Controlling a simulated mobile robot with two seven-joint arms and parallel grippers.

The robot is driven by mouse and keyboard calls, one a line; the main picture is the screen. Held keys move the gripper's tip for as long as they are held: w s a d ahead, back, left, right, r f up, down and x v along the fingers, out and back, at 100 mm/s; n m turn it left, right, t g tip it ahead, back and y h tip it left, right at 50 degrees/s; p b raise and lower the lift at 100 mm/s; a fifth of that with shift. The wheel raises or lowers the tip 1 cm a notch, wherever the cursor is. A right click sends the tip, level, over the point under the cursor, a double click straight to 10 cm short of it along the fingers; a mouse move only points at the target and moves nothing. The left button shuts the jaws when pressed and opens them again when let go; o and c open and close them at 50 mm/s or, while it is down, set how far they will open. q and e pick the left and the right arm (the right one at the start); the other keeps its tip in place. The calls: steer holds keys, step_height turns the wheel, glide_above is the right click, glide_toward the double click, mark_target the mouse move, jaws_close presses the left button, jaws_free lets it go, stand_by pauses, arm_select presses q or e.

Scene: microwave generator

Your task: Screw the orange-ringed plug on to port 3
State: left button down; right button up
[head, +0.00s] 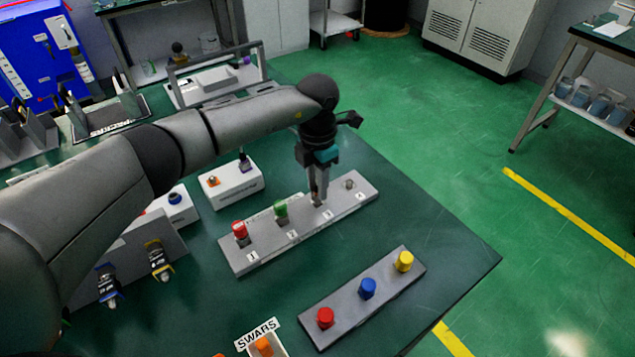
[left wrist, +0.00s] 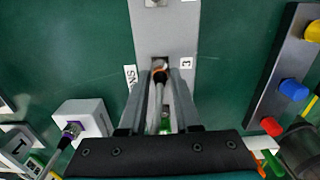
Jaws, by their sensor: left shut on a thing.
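The grey port strip (head: 240,262) lies on the green table, with labels 1 to 4 along it. My left gripper (head: 318,198) points down over port 3, its fingers shut. In the left wrist view the orange-ringed plug (left wrist: 160,68) is between the fingertips, at the port beside the label 3 (left wrist: 187,62). The plug appears roughly upright and at the port, but I cannot tell whether its thread is engaged. In the head view the fingers hide the plug and port 3. Port 1 has a red cap (head: 239,229), port 2 a green cap (head: 281,210). Port 4 (head: 349,184) is uncapped.
A second grey strip (head: 345,309) with red, blue and yellow caps lies nearer. A white box (head: 233,186) with an orange and a purple-ringed fitting stands left of the ports. A box labelled SWABS (head: 257,336) is at the front.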

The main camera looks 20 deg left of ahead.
arm_select(q)
steer(key=shift+f+b, duration=0.4)
steer(key=shift+f, duration=0.15)
arm_select(e)
steer(key=shift+f, duration=0.45)
arm_select(q)
steer(key=c, duration=0.5)
jaws_free()
steer(key=shift+c, duration=0.2)
step_height(320, 180, up, 9)
steer(key=shift+f+p, duration=0.1)
steer(key=shift+p, duration=0.75)
step_height(320, 180, up, 7)
steer(key=shift+f+p, duration=0.2)
steer(key=shift+p, duration=0.2)
arm_select(e)
steer(key=shift+s+a+r, duration=0.1)
steer(key=shift+a+r, duration=0.05)
steer(key=shift+r, duration=0.5)
steer(key=shift+a+r, duration=0.15)
steer(key=shift+r, duration=0.45)
steer(key=shift+d, duration=0.3)
